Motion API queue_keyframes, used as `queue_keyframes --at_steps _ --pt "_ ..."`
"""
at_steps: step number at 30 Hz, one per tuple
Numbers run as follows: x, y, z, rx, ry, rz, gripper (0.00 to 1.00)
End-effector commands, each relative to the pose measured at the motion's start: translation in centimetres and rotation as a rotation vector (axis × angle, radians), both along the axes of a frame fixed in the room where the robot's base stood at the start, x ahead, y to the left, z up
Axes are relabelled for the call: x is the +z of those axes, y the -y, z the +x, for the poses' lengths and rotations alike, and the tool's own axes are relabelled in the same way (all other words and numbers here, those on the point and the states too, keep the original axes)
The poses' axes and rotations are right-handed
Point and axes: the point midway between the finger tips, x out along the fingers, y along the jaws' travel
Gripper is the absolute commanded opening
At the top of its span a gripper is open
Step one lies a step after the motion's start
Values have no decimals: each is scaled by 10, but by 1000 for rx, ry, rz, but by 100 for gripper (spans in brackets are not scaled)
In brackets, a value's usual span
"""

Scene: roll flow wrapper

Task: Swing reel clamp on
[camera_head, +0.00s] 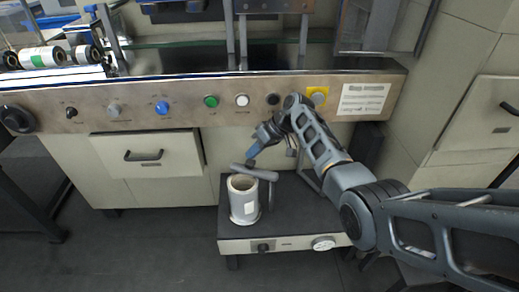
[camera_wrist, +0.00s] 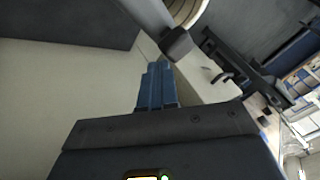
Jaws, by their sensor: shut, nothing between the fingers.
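The reel (camera_head: 243,205) is a white roll with a pale label, standing upright on the dark top of a low unit. The reel clamp (camera_head: 262,174) is a grey bar reaching across the top of the reel from a post at its right. My gripper (camera_head: 251,157) has blue fingers pointing down just behind the bar. In the wrist view the shut, empty fingers (camera_wrist: 157,72) end close below the clamp's dark end block (camera_wrist: 177,45). Whether they touch it I cannot tell. Part of the reel (camera_wrist: 188,10) shows at the top edge.
The low unit (camera_head: 285,241) has a knob and a gauge on its front. Behind it is a control panel (camera_head: 188,107) with coloured buttons. A drawer (camera_head: 147,155) is to the left. The floor in front at left is clear.

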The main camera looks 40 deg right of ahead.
Motion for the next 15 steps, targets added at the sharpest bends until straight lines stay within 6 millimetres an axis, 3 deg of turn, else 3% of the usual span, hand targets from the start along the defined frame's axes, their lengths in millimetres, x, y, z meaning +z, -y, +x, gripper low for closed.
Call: queue_keyframes --at_steps 9,15 --pt "0 -19 -5 231 -2 1 0" --pt "0 -26 -8 234 0 0 0"
